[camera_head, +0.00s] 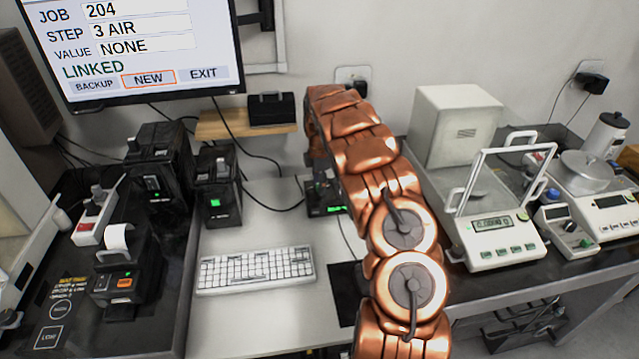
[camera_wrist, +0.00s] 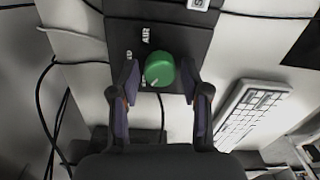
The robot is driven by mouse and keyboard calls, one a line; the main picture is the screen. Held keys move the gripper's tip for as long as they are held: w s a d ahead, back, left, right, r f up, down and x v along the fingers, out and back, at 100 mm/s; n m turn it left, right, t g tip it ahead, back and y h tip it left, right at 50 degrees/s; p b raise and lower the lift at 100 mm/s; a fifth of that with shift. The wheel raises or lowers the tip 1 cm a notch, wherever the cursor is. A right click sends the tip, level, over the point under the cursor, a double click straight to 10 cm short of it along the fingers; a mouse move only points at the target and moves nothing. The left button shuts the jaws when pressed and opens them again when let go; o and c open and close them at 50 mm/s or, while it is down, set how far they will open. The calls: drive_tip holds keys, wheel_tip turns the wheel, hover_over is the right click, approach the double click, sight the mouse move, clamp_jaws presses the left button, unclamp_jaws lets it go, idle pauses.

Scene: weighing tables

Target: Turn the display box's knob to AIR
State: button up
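The display box (camera_head: 318,210) is a dark box on the white bench, partly hidden behind my arm in the head view. In the wrist view its dark top (camera_wrist: 185,38) carries a green round knob (camera_wrist: 159,69) with a small white mark at its lower left. The word AIR is printed above and left of the knob; another label at the left is partly covered by a finger. My gripper (camera_wrist: 160,72) is open, one finger on each side of the knob, with narrow gaps showing. Whether the fingers reach down to the knob's height is hard to tell.
A monitor (camera_head: 140,45) reads STEP 3 AIR, VALUE NONE, LINKED. A white keyboard (camera_head: 255,270) lies left of my arm. Dark boxes (camera_head: 217,185) stand at the left, and a balance with a glass shield (camera_head: 500,245) stands at the right. Cables run around the display box.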

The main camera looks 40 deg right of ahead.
clamp_jaws()
